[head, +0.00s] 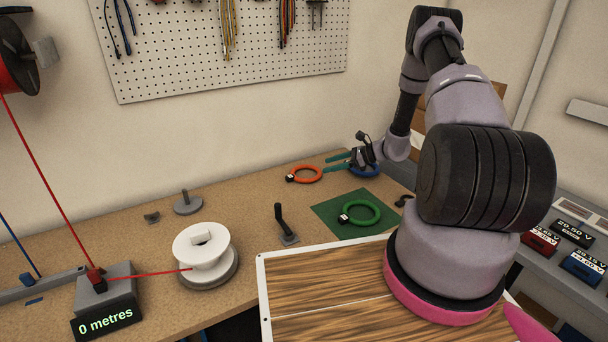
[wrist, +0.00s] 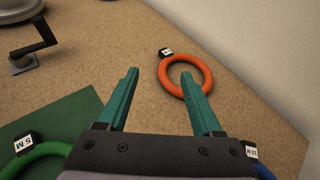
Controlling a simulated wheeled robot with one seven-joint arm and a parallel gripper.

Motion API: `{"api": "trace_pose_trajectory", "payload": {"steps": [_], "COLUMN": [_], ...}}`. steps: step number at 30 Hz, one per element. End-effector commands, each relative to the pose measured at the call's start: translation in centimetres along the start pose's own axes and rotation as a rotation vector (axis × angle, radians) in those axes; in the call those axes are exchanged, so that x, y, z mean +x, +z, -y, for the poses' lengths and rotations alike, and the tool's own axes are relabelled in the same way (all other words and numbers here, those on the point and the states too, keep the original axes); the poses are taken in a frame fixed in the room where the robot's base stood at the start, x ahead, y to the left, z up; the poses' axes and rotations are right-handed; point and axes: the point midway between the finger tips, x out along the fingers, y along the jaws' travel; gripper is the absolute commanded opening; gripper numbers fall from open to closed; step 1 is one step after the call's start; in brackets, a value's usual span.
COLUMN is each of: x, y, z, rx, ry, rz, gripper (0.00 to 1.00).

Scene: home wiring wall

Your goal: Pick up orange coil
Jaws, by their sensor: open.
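The orange coil (head: 305,174) lies flat on the workbench near the back wall, with a small black and white tag at its left side. In the wrist view the orange coil (wrist: 164,72) is just ahead of my gripper, with its tag at the top left. My gripper (head: 335,159) is open, with teal fingers pointing toward the coil. In the wrist view my gripper (wrist: 160,75) has its right fingertip overlapping the coil's ring and its left fingertip outside it on the left. I cannot tell the height of the fingers above the bench. Nothing is between them.
A green coil (head: 359,212) lies on a green mat (head: 330,221). A blue coil (head: 364,171) is partly hidden beneath my gripper. A black crank handle (head: 282,222) stands on the bench (head: 240,215). A white spool (head: 203,247) is at left. The wall is close behind the orange coil.

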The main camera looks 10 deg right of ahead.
Motion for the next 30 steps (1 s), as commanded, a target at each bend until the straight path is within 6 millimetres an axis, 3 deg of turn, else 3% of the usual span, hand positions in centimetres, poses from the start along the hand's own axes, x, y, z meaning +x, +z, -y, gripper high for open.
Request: {"api": "trace_pose_trajectory", "payload": {"steps": [1,3,6,11,30], "x": [0.4,0.8,1.1,2.5,11.1], "y": [-1.7,-3.0,-4.0,-4.1,-4.0], "z": [-0.1,-0.2,-0.2,-0.1,1.1], "rx": [0.035,0.065,0.086,0.090,0.087], "ry": [-0.016,-0.034,-0.048,-0.048,-0.047], "rz": [0.010,0.020,0.027,0.029,0.027], "gripper": [0.67,0.67,0.67,0.67,0.67]}}
